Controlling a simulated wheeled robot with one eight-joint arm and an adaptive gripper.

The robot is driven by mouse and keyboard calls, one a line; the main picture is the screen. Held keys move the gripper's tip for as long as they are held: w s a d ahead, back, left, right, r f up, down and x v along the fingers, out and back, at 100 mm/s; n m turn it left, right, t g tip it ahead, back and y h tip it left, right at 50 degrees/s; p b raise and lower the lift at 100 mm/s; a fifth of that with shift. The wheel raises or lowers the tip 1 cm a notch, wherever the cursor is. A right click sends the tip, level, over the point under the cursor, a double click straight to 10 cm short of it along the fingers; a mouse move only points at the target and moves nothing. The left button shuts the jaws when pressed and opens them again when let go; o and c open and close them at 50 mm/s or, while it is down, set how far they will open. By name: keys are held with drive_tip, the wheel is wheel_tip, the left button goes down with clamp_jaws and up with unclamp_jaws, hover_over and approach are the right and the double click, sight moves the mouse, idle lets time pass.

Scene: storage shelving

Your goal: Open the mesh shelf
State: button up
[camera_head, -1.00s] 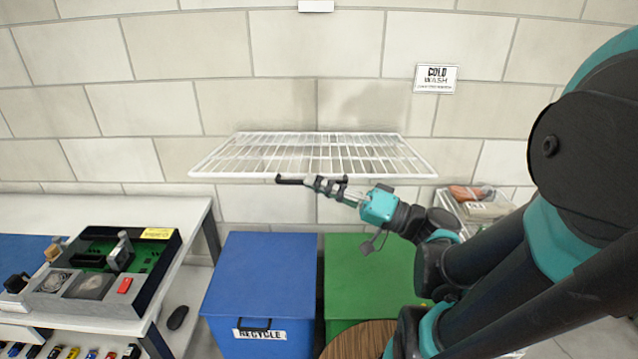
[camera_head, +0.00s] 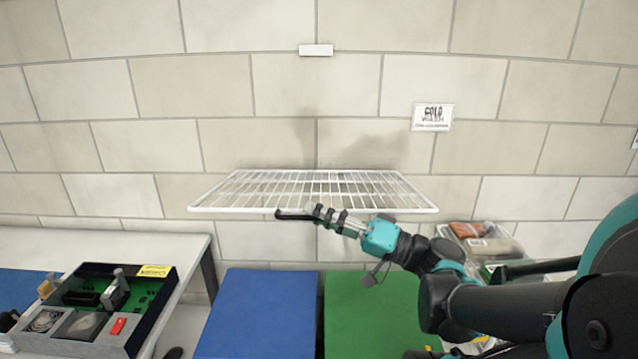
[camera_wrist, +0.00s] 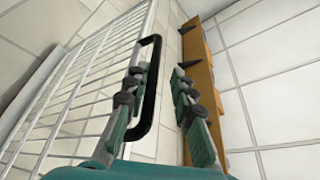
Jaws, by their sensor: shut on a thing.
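The mesh shelf (camera_head: 315,190) is a white wire rack lying flat out from the tiled wall, in the middle of the head view. A black bar handle (camera_head: 293,215) is at its front edge, left of my gripper. My gripper (camera_head: 325,216) reaches in from the right and is shut on the handle. In the wrist view the handle (camera_wrist: 151,95) passes by the left finger of my gripper (camera_wrist: 162,95), and the wires of the shelf (camera_wrist: 90,80) run along the left. The exact contact of the fingers on the handle is hard to see.
A blue bin (camera_head: 258,312) and a green bin (camera_head: 372,305) stand below the shelf. A workbench (camera_head: 165,245) with a toolbox (camera_head: 95,305) is at left. A clear bin of items (camera_head: 478,238) is at right. An orange-brown strip with black brackets (camera_wrist: 198,70) shows in the wrist view.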

drive_tip(key=shift+s+r, duration=0.1)
drive_tip(key=shift+r, duration=3.8)
drive_tip(key=shift+o, duration=0.2)
drive_tip(key=shift+c, duration=0.2)
